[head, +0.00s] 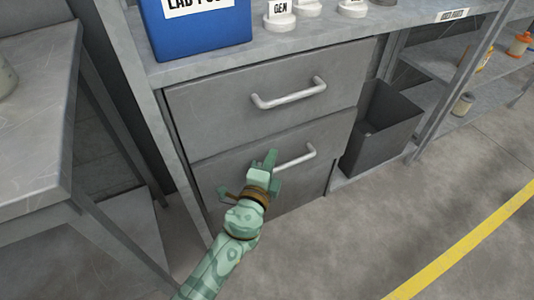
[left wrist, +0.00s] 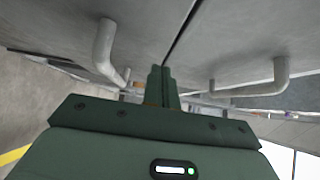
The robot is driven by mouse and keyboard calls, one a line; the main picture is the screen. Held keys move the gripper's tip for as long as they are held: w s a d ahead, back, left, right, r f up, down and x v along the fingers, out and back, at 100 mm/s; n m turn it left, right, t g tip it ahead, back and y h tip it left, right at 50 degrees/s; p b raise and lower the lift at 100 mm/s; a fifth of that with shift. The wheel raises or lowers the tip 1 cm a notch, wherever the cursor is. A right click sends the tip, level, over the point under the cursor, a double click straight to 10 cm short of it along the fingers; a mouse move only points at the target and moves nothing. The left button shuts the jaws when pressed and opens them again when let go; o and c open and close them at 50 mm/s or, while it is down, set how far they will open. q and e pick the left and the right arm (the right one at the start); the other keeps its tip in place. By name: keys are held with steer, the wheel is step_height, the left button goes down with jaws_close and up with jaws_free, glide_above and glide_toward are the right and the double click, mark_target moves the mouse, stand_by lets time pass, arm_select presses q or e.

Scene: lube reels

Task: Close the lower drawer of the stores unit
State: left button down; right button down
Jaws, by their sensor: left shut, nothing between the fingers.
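The lower drawer (head: 325,132) of the grey stores unit sits under the upper drawer (head: 215,112). Its front looks about flush with the upper one; any small gap is hard to tell. Its pale bar handle (head: 300,157) is partly hidden by my left gripper (head: 271,155), which is shut and empty in front of the drawer, at the handle's left end. In the left wrist view the shut fingers (left wrist: 162,80) point along the drawer fronts, between the lower handle (left wrist: 104,45) and the upper handle (left wrist: 280,78). Contact with the front cannot be told. My right gripper is out of view.
A dark open bin (head: 380,130) stands right of the drawers on a low shelf. A blue box (head: 200,32) and white labelled pieces (head: 279,18) are on the top. A grey table (head: 35,130) stands at left. The floor (head: 400,215) in front is clear.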

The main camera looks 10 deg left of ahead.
arm_select(q)
steer(key=shift+w+a+r, duration=0.1)
steer(key=shift+w+a, duration=0.5)
steer(key=shift+w, duration=0.2)
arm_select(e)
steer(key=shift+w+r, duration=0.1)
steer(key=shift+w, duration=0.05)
